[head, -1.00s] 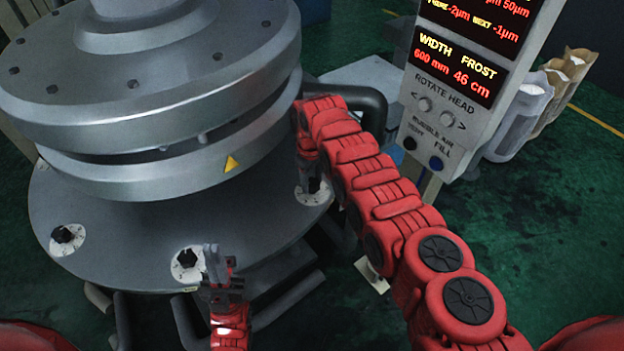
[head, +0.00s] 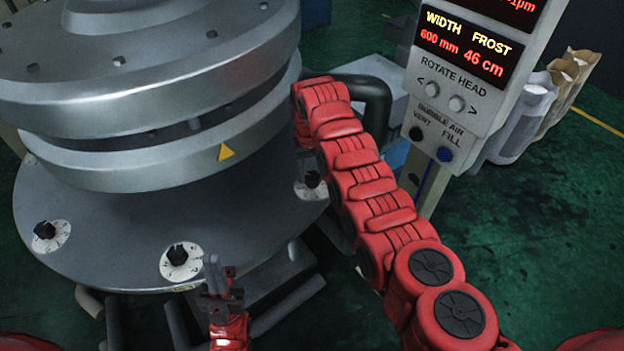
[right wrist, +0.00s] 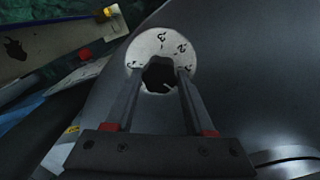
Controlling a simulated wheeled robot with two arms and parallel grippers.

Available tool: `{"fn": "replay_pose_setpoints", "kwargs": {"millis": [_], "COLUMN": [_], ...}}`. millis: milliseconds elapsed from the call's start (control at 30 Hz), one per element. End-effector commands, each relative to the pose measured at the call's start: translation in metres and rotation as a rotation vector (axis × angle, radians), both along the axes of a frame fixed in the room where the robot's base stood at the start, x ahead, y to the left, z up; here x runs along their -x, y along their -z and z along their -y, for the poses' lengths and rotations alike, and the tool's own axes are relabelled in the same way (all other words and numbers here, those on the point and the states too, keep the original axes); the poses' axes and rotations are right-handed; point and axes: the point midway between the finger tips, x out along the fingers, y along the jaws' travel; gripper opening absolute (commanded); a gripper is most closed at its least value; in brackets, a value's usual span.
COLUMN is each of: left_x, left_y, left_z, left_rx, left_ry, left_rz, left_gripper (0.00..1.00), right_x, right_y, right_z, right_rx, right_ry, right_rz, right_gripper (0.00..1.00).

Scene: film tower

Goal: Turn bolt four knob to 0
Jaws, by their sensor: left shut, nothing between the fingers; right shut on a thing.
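A black knob (right wrist: 158,74) on a white numbered dial (right wrist: 177,50) sits between the fingers of my right gripper (right wrist: 158,78), which is shut on it. The digits 1, 2 and 3 show around the dial's upper side. In the head view my red right arm reaches down to the rim beside the right-hand dial knob (head: 313,179); the arm hides most of that gripper. My left gripper (head: 213,263) is shut and empty, just right of the front dial knob (head: 178,255). I cannot read which knob is bolt four.
Another dial knob (head: 45,230) sits at the left of the grey metal flange (head: 110,235). Above it is the big die ring (head: 150,165) with a yellow warning triangle. A control panel (head: 450,95) reads width 600 mm and frost 46 cm. Pipes run below the flange.

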Motion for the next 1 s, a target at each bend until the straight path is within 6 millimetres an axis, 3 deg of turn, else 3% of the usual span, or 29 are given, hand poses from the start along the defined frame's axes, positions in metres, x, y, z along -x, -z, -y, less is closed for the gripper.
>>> {"fn": "replay_pose_setpoints", "kwargs": {"millis": [300, 867, 900, 1000], "left_x": [0.000, 0.000, 0.000, 0.000], "left_y": [0.019, 0.021, 0.021, 0.021], "left_z": [0.000, 0.000, 0.000, 0.000], "left_rx": [0.000, 0.000, 0.000, 0.000], "left_ry": [0.000, 0.000, 0.000, 0.000], "left_rz": [0.000, 0.000, 0.000, 0.000], "left_gripper": [0.00, 0.00, 0.00, 0.00], "right_x": [0.000, -0.001, -0.001, 0.000], "right_y": [0.001, -0.001, -0.001, -0.001], "right_z": [0.000, 0.000, 0.000, 0.000], "right_rx": [0.000, 0.001, 0.001, 0.001], "right_ry": [0.136, 0.168, 0.168, 0.168], "right_rz": [0.001, 0.001, 0.001, 0.000], "right_gripper": [0.00, 0.00, 0.59, 0.77]}}
